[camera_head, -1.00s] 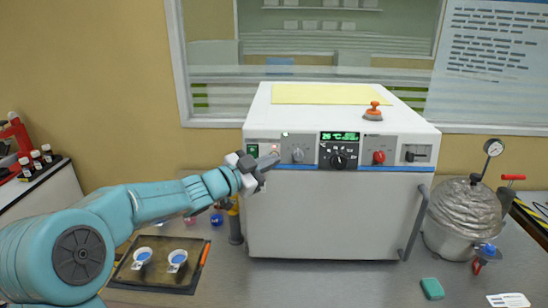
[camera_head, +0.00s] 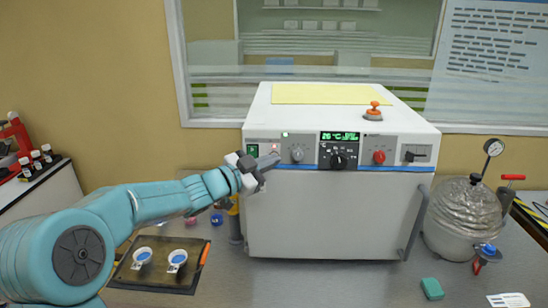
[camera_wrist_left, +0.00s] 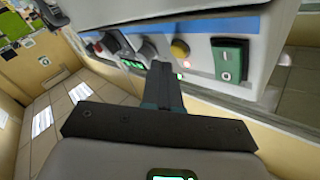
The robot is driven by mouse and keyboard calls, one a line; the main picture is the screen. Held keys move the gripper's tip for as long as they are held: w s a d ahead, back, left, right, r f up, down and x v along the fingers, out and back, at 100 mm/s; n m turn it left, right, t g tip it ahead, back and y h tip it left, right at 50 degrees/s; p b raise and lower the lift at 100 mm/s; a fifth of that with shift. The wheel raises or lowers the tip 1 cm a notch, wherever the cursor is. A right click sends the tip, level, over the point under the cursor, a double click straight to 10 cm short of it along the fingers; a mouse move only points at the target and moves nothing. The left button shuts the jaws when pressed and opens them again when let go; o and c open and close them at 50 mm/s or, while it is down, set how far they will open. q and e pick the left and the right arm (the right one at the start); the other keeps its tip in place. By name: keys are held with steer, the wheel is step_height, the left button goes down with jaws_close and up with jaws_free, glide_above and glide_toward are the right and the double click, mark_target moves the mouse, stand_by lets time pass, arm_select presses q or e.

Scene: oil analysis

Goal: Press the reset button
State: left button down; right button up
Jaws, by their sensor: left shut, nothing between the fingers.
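The white oven-like machine (camera_head: 330,215) has a front panel along its top edge. At the panel's left end is a green rocker switch (camera_head: 253,150), which also shows in the left wrist view (camera_wrist_left: 229,60). Beside it, a round yellowish button (camera_wrist_left: 180,48) sits between the switch and a dark knob (camera_wrist_left: 148,50). I cannot read a reset label. My left gripper (camera_head: 273,160) is shut and empty, its tips at the panel's lower edge near this button. In the wrist view the fingers (camera_wrist_left: 161,70) point at the panel; contact cannot be told. My right gripper is out of view.
A tray (camera_head: 125,280) with two small cups lies at the lower left. A steel pot with a gauge (camera_head: 462,220) stands right of the machine. An orange-handled stamp-like object (camera_head: 374,112) sits on top. The table front is mostly clear.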

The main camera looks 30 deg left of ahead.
arm_select(q)
steer(key=shift+w, duration=0.1)
steer(key=shift+w+a+f, duration=0.1)
steer(key=shift+w+a, duration=0.15)
steer(key=shift+w, duration=0.05)
steer(key=shift+w+a+p, duration=0.2)
steer(key=shift+w+p, duration=0.1)
steer(key=shift+p, duration=0.15)
stand_by(0.7)
steer(key=shift+s, duration=0.1)
steer(key=shift+s+d+b, duration=0.35)
steer(key=shift+s+d, duration=0.1)
steer(key=shift+s, duration=0.1)
stand_by(0.3)
